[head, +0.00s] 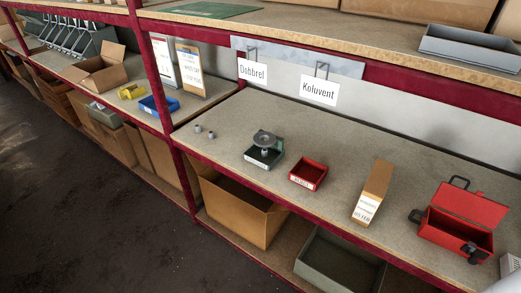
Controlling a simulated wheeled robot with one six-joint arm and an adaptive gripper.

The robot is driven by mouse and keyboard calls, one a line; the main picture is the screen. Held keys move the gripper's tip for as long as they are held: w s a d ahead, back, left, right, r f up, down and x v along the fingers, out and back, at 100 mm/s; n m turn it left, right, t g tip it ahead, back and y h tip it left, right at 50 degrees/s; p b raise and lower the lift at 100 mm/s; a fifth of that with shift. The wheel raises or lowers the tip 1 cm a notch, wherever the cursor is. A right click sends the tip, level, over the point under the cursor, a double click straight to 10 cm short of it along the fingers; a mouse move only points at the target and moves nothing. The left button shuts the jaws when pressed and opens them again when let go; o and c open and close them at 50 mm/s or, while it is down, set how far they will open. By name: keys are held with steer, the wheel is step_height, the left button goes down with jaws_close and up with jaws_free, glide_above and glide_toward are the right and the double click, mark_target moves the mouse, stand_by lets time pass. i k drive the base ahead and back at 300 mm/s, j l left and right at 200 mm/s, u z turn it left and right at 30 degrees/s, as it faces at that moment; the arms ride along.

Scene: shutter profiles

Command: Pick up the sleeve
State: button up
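Two small grey cylindrical pieces stand on the middle shelf (232,112), near the upright post at its left end. One piece (197,129) is slightly left of and behind the other piece (211,135). They look like short sleeves, but they are too small to tell which one is the sleeve. A dark green tray (262,160) to their right holds a grey round-topped metal part (265,139). My gripper is not in view.
A red bin (308,175), an upright cardboard box (372,193) and an open red toolbox (462,222) stand further right. Signs reading "Dobbrel" (253,71) and "Koluvent" (319,89) hang behind. The red post (160,85) rises left of the cylinders. Dark floor (80,200) is clear.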

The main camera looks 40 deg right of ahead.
mark_target(197, 127)
steer(key=i+j+z, duration=0.1)
steer(key=i+j, duration=1.8)
steer(key=j, duration=0.1)
